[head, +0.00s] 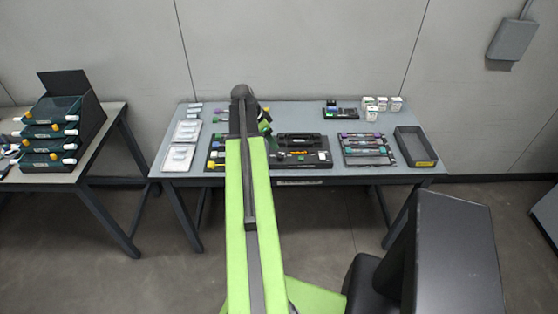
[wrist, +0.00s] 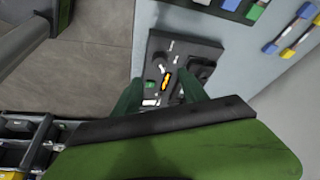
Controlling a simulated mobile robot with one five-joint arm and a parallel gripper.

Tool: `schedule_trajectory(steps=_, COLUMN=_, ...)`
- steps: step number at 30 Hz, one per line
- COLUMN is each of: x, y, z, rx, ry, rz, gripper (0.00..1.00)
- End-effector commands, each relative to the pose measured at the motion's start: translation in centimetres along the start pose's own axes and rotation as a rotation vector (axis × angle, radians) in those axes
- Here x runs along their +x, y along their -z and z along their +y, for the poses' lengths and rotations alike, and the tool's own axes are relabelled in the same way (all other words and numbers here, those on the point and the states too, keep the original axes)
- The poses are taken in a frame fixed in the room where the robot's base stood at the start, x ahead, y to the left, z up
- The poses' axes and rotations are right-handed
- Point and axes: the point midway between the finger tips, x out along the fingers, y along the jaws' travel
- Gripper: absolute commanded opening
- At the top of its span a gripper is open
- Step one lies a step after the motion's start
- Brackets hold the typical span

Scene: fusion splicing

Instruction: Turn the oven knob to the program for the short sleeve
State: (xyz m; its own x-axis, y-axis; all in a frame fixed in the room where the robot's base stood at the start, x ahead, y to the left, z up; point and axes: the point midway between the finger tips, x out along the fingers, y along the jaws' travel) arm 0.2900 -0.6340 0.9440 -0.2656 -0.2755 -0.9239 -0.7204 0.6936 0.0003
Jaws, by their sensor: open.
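A black splicing device (head: 315,142) lies on the table right of my arm in the head view. It also shows in the wrist view (wrist: 205,47), with a yellow-orange strip, a green-and-white patch and small white marks on top. I cannot tell for sure which part is the oven knob, or read its program marks or pointer. My gripper (wrist: 161,88) is open, its two dark green fingers apart and pointing toward the device. Nothing shows held between them. My gripper's body hides the lower part of the wrist view; in the head view my arm hides part of the table.
The grey table (head: 365,115) also holds white trays (head: 179,157) at left, a rack of coloured pieces (head: 366,150), an empty dark bin (head: 415,147) at right, and small white boxes (head: 396,103) behind. A stacked drawer unit (head: 90,112) stands on the left table.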

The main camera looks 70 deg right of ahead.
Motion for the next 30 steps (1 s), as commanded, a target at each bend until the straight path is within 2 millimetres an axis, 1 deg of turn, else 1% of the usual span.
schedule_trajectory(steps=1, x=2.3, y=-0.4, z=-0.1, rx=0.001, ry=0.000, rz=0.000, gripper=0.51)
schedule_trajectory(steps=9, x=8.2, y=-0.5, z=-0.1, rx=0.000, ry=0.001, rz=0.000, gripper=0.51)
schedule_trajectory(steps=12, x=9.7, y=-0.3, z=-0.1, rx=0.000, ry=0.001, rz=0.000, gripper=0.51)
schedule_trajectory(steps=15, x=10.2, y=-0.2, z=-0.1, rx=0.000, ry=0.001, rz=0.000, gripper=0.51)
schedule_trajectory(steps=23, x=10.0, y=-0.1, z=-0.1, rx=-0.002, ry=0.001, rz=0.000, gripper=0.51)
schedule_trajectory(steps=30, x=10.0, y=-0.1, z=-0.1, rx=-0.002, ry=0.002, rz=0.000, gripper=0.19)
